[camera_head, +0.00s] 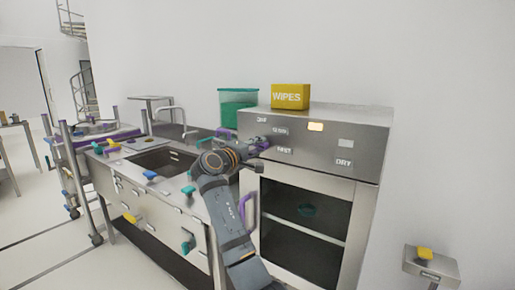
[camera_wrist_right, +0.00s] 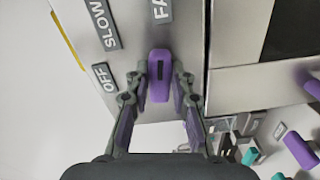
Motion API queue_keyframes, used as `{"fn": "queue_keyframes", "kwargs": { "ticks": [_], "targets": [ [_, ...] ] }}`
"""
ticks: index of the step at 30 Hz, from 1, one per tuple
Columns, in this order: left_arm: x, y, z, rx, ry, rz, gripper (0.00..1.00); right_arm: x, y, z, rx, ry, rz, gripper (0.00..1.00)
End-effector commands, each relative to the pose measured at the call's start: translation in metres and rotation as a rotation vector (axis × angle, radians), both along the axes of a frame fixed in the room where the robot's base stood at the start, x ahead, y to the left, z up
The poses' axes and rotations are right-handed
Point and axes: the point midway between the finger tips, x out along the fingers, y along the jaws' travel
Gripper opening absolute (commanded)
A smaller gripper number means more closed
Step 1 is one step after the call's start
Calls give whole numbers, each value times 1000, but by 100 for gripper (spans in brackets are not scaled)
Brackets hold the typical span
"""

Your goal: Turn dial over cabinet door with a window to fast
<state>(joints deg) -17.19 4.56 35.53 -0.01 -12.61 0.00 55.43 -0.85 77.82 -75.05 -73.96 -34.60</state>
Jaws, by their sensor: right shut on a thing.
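A purple dial (camera_head: 264,142) sits on the steel panel (camera_head: 330,130) over the cabinet door with a window (camera_head: 298,206). My right gripper (camera_head: 256,146) reaches it from the left. In the right wrist view, my right gripper (camera_wrist_right: 162,82) has a finger on each side of the purple dial (camera_wrist_right: 159,72) and is shut on it. The labels OFF (camera_wrist_right: 104,77), SLOW (camera_wrist_right: 103,24) and FAST (camera_wrist_right: 161,9) show beside the dial. Which label the dial points to I cannot tell. My left gripper is in neither view.
A purple door handle (camera_head: 247,208) is below my right arm. A sink counter (camera_head: 160,158) lies left.

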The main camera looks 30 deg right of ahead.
Motion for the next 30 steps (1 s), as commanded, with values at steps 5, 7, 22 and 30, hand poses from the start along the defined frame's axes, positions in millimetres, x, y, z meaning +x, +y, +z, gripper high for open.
{"fn": "queue_keyframes", "kwargs": {
  "ticks": [5,7,22,30],
  "targets": [
    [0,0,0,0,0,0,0,0,0,-3,5,2,-1,0],
    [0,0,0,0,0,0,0,0,0,-3,5,2,-1,0],
    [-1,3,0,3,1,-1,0,0,2,-1,2,1,0,45],
    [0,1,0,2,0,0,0,-19,49,-2,6,0,5,45]
  ]
}}
